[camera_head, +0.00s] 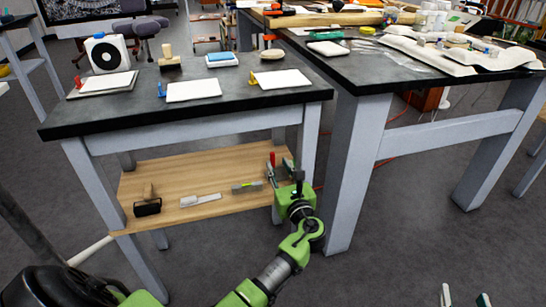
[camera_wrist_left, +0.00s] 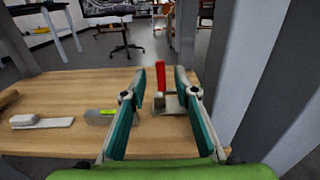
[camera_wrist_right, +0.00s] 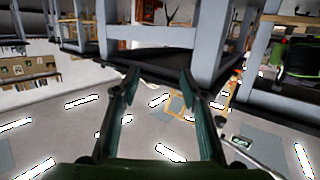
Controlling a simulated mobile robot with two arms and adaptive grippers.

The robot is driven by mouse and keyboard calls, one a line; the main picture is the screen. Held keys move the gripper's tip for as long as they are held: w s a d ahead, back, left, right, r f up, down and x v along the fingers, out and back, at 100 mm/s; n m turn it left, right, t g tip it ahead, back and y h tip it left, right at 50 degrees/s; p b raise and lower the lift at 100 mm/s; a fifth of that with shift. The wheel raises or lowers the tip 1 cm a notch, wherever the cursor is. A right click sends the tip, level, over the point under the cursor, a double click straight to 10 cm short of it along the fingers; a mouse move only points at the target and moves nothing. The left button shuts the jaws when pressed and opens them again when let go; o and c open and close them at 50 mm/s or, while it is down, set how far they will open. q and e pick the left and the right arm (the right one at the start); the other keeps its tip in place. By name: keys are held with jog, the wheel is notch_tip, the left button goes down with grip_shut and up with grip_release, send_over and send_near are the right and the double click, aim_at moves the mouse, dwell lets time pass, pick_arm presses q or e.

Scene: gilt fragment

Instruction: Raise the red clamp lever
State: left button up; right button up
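A clamp with a red lever (camera_wrist_left: 160,76) stands on the wooden lower shelf near its right end. The lever points up, close to vertical, from a grey metal base (camera_wrist_left: 166,104). In the head view the red lever (camera_head: 272,159) shows beside my left gripper (camera_head: 280,173). In the left wrist view my left gripper (camera_wrist_left: 158,100) is open, its two fingers on either side of the lever with gaps. Contact is not visible. A small red piece (camera_head: 77,82) also stands on the tabletop by a white slab. My right gripper (camera_head: 465,298) is open and empty, low at the right.
The wooden shelf (camera_head: 165,177) also holds a dark roller (camera_head: 147,208), a white-headed tool (camera_head: 201,200) and a grey and yellow-green piece (camera_head: 245,187). Table legs (camera_head: 308,140) and the black tabletop (camera_head: 215,106) stand close to my left gripper. Floor at the right is mostly clear.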

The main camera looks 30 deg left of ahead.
aim_at(273, 155)
pick_arm(q)
jog(key=b+x, duration=0.2)
jog(key=x, duration=0.4)
jog(key=shift+w+a, duration=0.25)
jog(key=shift+a, duration=0.05)
jog(key=shift+w+a, duration=0.2)
pick_arm(e)
notch_tip(273, 155, up, 11)
jog(key=a+t+y, duration=0.1)
jog(key=t, duration=0.5)
jog(key=shift+s+a+y, duration=0.2)
jog(key=shift+y, duration=0.2)
jog(key=shift+r, duration=0.1)
pick_arm(q)
grip_shut()
